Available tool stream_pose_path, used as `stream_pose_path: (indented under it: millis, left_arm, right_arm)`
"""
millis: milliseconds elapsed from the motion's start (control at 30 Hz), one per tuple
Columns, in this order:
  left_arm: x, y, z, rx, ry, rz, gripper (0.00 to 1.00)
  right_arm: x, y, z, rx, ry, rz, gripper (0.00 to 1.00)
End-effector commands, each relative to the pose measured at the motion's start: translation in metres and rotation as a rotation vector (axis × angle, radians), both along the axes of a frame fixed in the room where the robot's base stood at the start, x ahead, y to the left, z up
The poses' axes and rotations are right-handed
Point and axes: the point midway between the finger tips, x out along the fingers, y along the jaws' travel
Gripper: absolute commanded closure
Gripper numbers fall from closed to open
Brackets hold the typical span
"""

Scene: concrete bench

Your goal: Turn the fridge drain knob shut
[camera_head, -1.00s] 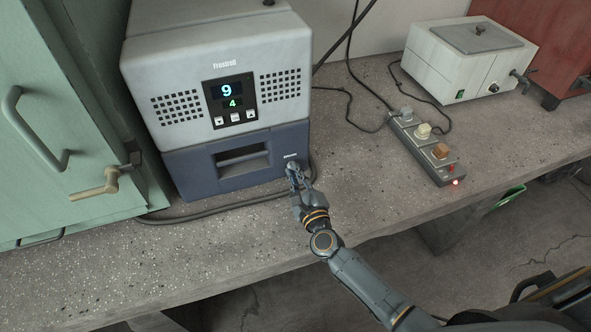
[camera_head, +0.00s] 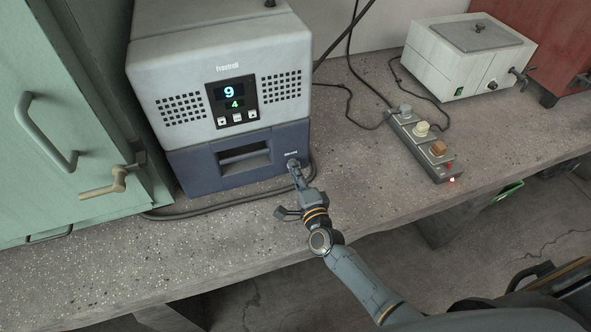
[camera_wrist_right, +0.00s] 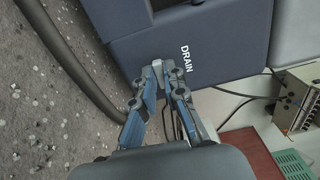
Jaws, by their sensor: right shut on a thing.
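The fridge (camera_head: 218,98) is a grey-white box with a dark blue lower front, showing 9 and 4 on its display. The drain knob (camera_head: 291,163) is small and sits at the right of the blue front, below a small label. In the right wrist view the DRAIN label (camera_wrist_right: 187,65) is legible and sideways. My right gripper (camera_head: 294,170) is at the knob; in the wrist view its fingers (camera_wrist_right: 164,72) close together on the knob, which they mostly hide. The knob's exact angle cannot be told. My left gripper is not in view.
A green cabinet (camera_head: 70,90) with handles stands at the left. A dark hose (camera_head: 215,207) runs along the bench around the fridge base. A power strip (camera_head: 425,150) with plugs and a white bath (camera_head: 462,62) are at the right. The bench front (camera_head: 130,270) is clear.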

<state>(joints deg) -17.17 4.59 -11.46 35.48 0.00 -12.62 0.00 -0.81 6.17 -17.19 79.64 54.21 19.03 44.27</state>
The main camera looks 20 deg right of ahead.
Motion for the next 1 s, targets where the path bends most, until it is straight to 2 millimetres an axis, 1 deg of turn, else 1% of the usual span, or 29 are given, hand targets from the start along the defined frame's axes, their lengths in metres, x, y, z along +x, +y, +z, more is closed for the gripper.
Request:
stream_pose_path:
  millis: [200, 567, 600, 667, 700, 1000]
  left_arm:
    - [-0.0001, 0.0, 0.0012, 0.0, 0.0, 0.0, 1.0]
    - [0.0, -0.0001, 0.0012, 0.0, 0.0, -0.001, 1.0]
    - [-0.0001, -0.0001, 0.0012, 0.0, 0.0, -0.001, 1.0]
    - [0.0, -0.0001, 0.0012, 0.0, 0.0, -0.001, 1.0]
    - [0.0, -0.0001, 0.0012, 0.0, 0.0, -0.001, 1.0]
    - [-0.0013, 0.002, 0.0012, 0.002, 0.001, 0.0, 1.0]
  right_arm:
    - [-0.0001, 0.0002, -0.0007, -0.031, 0.0, 0.0, 1.0]
    - [-0.0001, 0.0001, -0.0008, -0.037, 0.0, 0.001, 1.0]
    - [-0.0001, 0.0001, -0.0007, -0.037, 0.0, 0.001, 0.87]
    - [-0.0001, 0.0001, -0.0007, -0.036, 0.0, 0.001, 0.75]
    - [-0.0001, 0.0001, -0.0007, -0.036, 0.0, 0.001, 0.67]
    - [-0.0006, -0.0001, -0.0004, -0.035, 0.0, 0.0, 0.66]
